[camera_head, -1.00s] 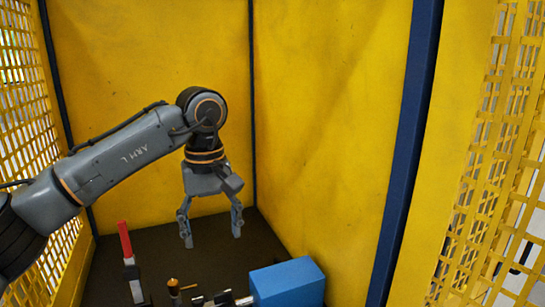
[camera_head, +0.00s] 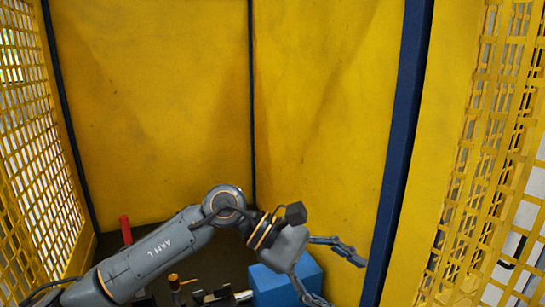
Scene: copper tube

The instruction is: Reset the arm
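My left arm, marked ARM L, comes in from the lower left of the head view. Its gripper (camera_head: 330,278) points to the right and down, in front of the blue box and the yellow wall. Its two fingers are spread apart with nothing between them. The wrist is tilted sideways rather than pointing straight down. My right gripper is not in the picture.
A blue box (camera_head: 268,288) sits on the dark floor (camera_head: 212,262), partly behind the gripper. A red-handled item (camera_head: 126,230) and a copper-coloured piece (camera_head: 174,282) stand left of it. Yellow walls (camera_head: 150,110) and a blue post (camera_head: 398,150) enclose the space.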

